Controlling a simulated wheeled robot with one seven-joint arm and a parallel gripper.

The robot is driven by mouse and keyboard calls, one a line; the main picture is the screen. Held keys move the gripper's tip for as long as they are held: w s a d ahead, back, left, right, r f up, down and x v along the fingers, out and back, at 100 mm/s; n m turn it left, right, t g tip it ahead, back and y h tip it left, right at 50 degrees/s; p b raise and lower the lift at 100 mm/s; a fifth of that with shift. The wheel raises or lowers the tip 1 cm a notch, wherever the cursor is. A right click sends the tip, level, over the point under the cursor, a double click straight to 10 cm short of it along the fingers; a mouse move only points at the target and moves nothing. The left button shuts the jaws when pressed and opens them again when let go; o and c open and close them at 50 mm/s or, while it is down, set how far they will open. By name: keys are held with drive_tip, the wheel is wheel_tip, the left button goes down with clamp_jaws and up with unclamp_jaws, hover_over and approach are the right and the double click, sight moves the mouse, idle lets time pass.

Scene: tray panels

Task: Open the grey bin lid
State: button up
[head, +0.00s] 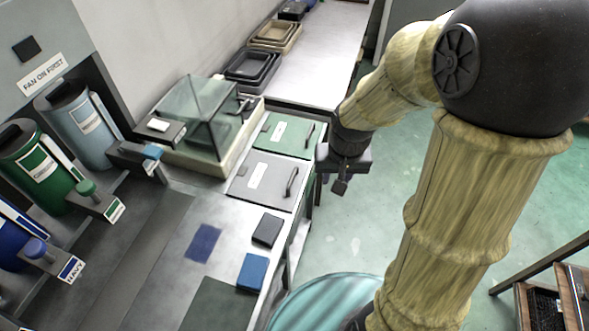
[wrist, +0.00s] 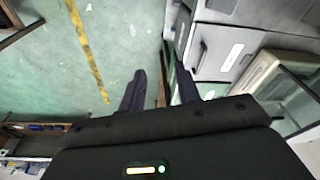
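The grey bin lid (head: 259,188) lies flat and closed in the counter in the head view, with a white label and a dark bar handle (head: 291,182) near its right edge. In the wrist view the grey lid (wrist: 215,38) is at the upper right, with its handle (wrist: 198,54) near its left side. My gripper (head: 334,183) hangs just right of the counter edge, beside the lid and apart from the handle. In the wrist view my gripper (wrist: 161,88) has its two dark fingers spread with nothing between them.
A green lid (head: 278,143) with its own handle adjoins the grey lid. A glass hood (head: 197,110) stands left of the lids. A dark block (head: 267,230) and a blue block (head: 252,272) lie nearer on the counter. Open green floor (head: 345,235) is to the right.

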drive_tip(key=w+a+r+m+g+y+p, duration=0.1)
drive_tip(key=w+a+m+p, duration=0.2)
drive_tip(key=w, duration=0.9)
drive_tip(key=shift+w+a+r+m+y, duration=0.15)
drive_tip(key=shift+w+a+m+y, duration=0.25)
drive_tip(key=shift+a, duration=0.75)
drive_tip(key=shift+s, duration=0.15)
drive_tip(key=p, duration=0.3)
approach(293, 177)
drive_tip(key=f, duration=0.2)
drive_tip(key=a+f, duration=0.1)
drive_tip(key=f, duration=0.4)
drive_tip(key=shift+w+a+f, duration=0.2)
drive_tip(key=shift+w+f, duration=0.15)
drive_tip(key=shift+w, duration=0.05)
clamp_jaws()
